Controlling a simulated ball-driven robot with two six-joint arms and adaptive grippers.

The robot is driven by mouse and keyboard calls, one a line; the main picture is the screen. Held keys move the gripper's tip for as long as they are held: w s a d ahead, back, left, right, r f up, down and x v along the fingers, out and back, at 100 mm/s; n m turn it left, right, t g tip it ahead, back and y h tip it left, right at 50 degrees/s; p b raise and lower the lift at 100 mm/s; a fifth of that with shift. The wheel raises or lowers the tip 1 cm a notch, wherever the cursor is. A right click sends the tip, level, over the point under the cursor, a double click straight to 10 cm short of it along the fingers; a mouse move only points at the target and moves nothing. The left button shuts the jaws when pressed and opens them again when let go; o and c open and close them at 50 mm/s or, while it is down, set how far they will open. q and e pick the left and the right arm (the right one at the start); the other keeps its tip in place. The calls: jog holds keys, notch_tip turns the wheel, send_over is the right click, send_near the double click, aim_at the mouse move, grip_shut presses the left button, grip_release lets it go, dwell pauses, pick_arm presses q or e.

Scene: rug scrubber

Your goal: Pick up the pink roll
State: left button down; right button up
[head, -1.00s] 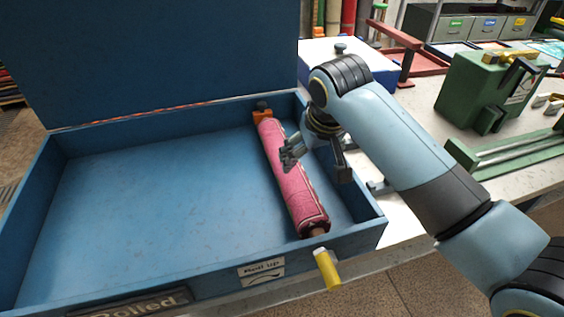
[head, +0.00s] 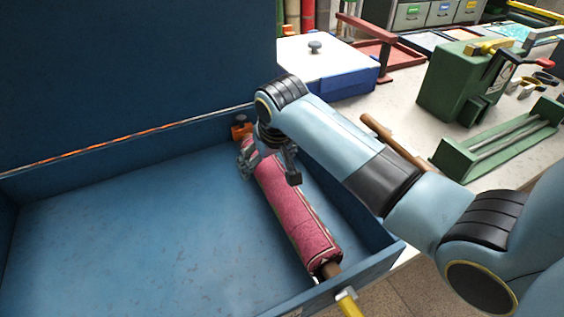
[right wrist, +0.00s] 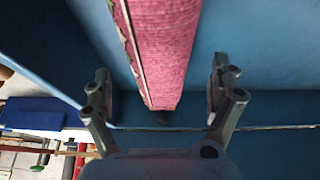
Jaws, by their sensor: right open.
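The pink roll (head: 296,214) lies inside the blue open box (head: 120,235), along its right side, with a brown core end showing at the near end. My right gripper (head: 268,168) is open over the far end of the roll, its fingers on either side of it. In the right wrist view the roll (right wrist: 162,45) runs between the two spread fingers (right wrist: 165,90); I cannot tell whether they touch it. The far tip of the roll is partly hidden by the gripper. My left gripper does not show.
A white and blue box (head: 325,65), a green machine (head: 460,80) and a green rack (head: 500,140) stand on the bench at right. The box floor left of the roll is clear.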

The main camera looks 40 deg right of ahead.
jog(key=x, duration=0.4)
jog(key=shift+f, duration=0.3)
jog(key=shift+w+f, duration=0.1)
jog(key=shift+f, duration=0.2)
jog(key=shift+c, duration=0.4)
jog(key=c, duration=1.6)
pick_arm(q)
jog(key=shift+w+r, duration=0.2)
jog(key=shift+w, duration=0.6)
pick_arm(e)
jog(key=shift+r, duration=0.1)
jog(key=shift+c, duration=0.3)
jog(key=shift+r, duration=0.1)
